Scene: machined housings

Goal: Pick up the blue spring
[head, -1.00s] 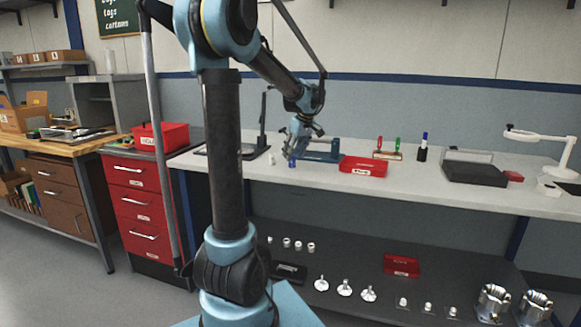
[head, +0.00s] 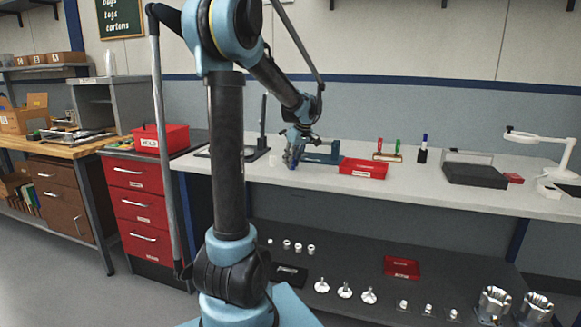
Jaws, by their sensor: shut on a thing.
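My gripper (head: 292,160) is low over the grey workbench (head: 450,200), near its front edge and left of the red tray. It is shut on the blue spring (head: 292,166), of which only a small blue patch shows between and below the fingers. The rest of the spring is hidden by the fingers. I cannot tell whether the spring touches the bench top.
Behind my gripper stands a blue fixture (head: 322,153). A red tray (head: 364,169) lies to the right, and a small white part (head: 273,160) stands to the left. A black stand (head: 263,140) is farther left. The bench front between is clear.

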